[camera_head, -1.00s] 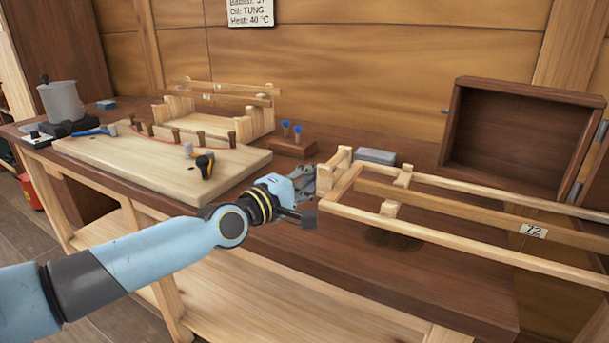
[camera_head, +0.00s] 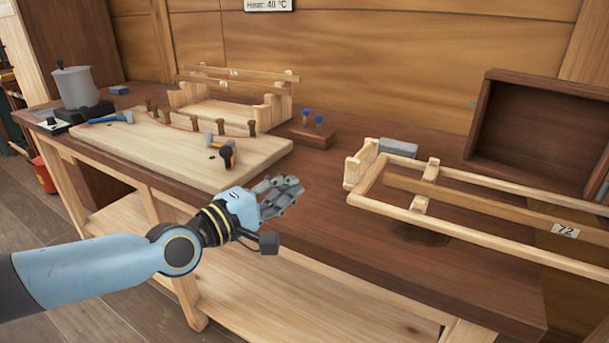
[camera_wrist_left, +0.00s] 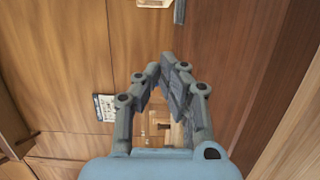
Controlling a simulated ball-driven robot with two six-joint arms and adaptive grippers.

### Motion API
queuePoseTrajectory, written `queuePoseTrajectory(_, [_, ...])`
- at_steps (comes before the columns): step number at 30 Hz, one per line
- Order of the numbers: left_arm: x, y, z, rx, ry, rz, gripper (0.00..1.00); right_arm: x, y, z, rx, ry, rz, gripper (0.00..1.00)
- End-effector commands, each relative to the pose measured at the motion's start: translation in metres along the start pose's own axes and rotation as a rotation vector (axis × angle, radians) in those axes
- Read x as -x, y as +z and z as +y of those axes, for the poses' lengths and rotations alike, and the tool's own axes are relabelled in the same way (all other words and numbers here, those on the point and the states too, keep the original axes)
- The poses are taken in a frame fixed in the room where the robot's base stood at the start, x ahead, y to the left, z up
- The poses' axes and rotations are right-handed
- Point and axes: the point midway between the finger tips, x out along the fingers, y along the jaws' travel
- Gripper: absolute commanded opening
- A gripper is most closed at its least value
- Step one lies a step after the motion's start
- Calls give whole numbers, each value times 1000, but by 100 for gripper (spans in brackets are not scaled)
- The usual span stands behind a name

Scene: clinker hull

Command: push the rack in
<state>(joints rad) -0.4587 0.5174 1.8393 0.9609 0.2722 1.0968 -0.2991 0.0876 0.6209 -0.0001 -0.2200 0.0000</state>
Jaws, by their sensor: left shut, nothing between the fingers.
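The rack (camera_head: 460,239) is a long pale wooden frame of rails and crosspieces with a "72" tag. It lies along the right of the bench, its near end post on the left, and runs out of the picture at the right. My left gripper (camera_head: 291,188) is shut and empty, above the bench's front part to the left of the rack's end, with a clear gap between them. In the left wrist view its fingers (camera_wrist_left: 165,72) come together at the tips. My right gripper is not in view.
A dark wooden box (camera_head: 492,125) stands behind the rack at the right. A grey block (camera_head: 398,147) lies by the rack's end. A pale board (camera_head: 150,146) with a hammer, a slatted stand and a grey pot (camera_head: 80,88) occupy the left. Bare bench lies in front of the rack.

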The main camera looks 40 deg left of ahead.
Motion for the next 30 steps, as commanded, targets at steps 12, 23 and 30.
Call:
queuePoseTrajectory(12, [35,23,1,-1,3,0,0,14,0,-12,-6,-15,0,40])
queuePoseTrajectory(23, [-41,22,-1,-1,1,1,0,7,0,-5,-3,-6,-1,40])
queuePoseTrajectory(30, [-51,52,-1,2,-3,0,0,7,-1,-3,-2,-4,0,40])
